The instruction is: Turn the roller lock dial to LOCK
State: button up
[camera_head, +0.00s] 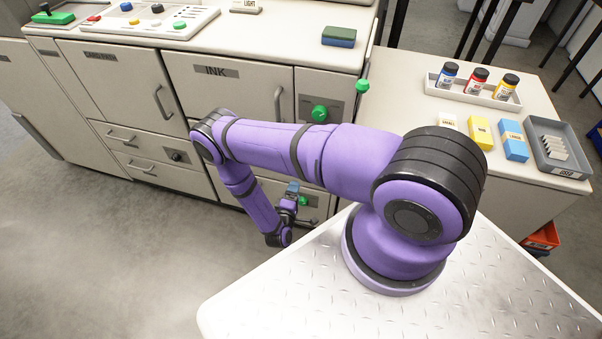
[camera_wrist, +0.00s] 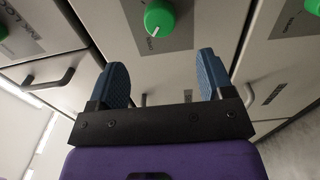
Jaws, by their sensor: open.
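My gripper (camera_wrist: 162,62) is open and empty, its two blue fingers apart in the wrist view. A round green dial (camera_wrist: 160,18) on a grey plate lies ahead of the fingertips, near the top edge of that view, and is not between them. I cannot tell from the labels which dial is the roller lock.
Another green dial (camera_head: 319,114) sits higher on the cabinet, and a green knob (camera_head: 362,86) is at its corner. Drawer handles (camera_head: 277,104) stick out nearby. A side table (camera_head: 405,112) holds ink jars and boxes. The floor at left is clear.

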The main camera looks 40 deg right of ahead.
jog(key=x, duration=0.9)
jog(key=shift+w+d, duration=0.3)
jog(key=c, duration=0.9)
